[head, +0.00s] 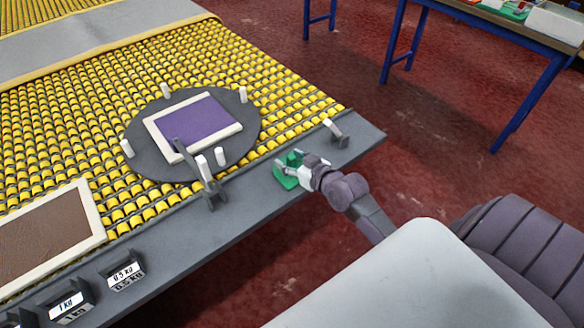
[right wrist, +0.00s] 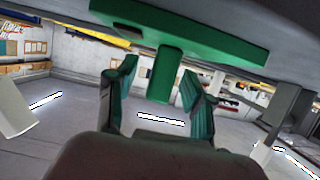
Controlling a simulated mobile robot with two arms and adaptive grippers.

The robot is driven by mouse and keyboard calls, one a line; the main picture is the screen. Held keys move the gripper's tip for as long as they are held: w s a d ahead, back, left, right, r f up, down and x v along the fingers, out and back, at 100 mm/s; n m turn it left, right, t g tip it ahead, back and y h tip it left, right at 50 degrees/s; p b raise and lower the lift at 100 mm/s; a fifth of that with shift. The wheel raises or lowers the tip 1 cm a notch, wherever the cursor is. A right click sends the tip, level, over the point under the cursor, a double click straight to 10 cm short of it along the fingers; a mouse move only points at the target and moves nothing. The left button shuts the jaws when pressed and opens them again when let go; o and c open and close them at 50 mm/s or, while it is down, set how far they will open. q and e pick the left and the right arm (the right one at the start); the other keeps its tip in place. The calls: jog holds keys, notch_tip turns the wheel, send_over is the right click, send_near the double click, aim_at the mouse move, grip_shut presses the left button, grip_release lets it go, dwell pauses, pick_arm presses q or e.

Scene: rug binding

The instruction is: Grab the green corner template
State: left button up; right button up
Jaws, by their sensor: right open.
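The green corner template (head: 284,181) lies on the grey front edge of the roller table, right of the round plate. In the right wrist view the green template (right wrist: 215,42) spans the top, with a green tab standing out from it toward my gripper. My right gripper (head: 291,163) is at the template in the head view and partly covers it. In the right wrist view my right gripper (right wrist: 160,74) is open, with one finger on each side of the tab. Gaps show between the fingers and the tab. My left gripper is not in view.
A dark round plate (head: 185,174) carries a purple piece with a white border (head: 199,123) and has white pegs around it. A lever clamp (head: 214,194) stands left of the template. Labelled weights (head: 125,277) line the front edge. A small peg fixture (head: 336,133) stands to the right.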

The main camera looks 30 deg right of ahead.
grip_shut()
jog(key=shift+r, duration=0.15)
